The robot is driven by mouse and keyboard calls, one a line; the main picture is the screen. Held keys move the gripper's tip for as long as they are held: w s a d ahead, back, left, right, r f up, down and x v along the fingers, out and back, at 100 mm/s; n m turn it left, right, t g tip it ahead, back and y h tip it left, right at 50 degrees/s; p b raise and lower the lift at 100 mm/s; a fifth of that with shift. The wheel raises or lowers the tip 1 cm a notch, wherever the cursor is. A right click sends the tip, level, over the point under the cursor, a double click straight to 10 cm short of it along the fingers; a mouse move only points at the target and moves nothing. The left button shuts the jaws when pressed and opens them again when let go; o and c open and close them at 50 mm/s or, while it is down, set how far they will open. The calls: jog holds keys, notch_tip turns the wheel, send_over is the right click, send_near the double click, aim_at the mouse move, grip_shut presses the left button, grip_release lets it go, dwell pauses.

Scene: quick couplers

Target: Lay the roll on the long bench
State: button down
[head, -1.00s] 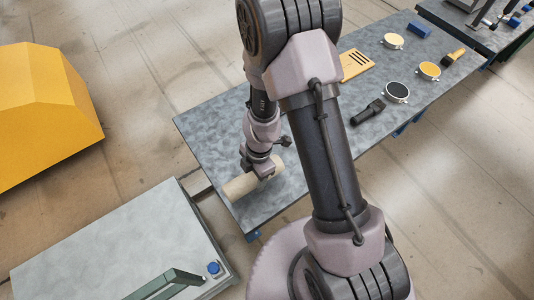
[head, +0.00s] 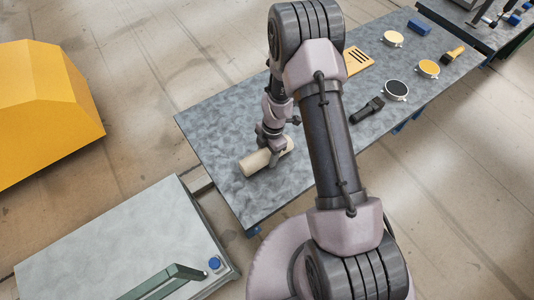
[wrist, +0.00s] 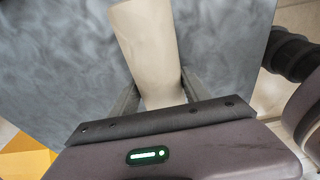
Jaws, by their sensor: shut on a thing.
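The roll (head: 256,163) is a pale beige cylinder, seen in the head view over the near left part of the long bench (head: 215,135), which has a mottled grey top. My gripper (head: 273,152) is shut on the roll. In the wrist view the roll (wrist: 147,45) runs away from between the two fingers (wrist: 158,95), with the bench top (wrist: 60,65) behind it. The roll lies roughly level, close to the bench top; I cannot tell whether it touches. Part of the roll is hidden by my gripper.
On the bench's far part are a slotted yellow board (head: 357,61), several round discs such as the black one (head: 396,89), a black tool (head: 368,110) and a brush (head: 453,54). A lower grey table (head: 110,245) stands at the near left. A yellow block (head: 45,110) is further left.

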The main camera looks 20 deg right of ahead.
jog(key=shift+f, duration=0.15)
jog(key=c, duration=0.5)
grip_release()
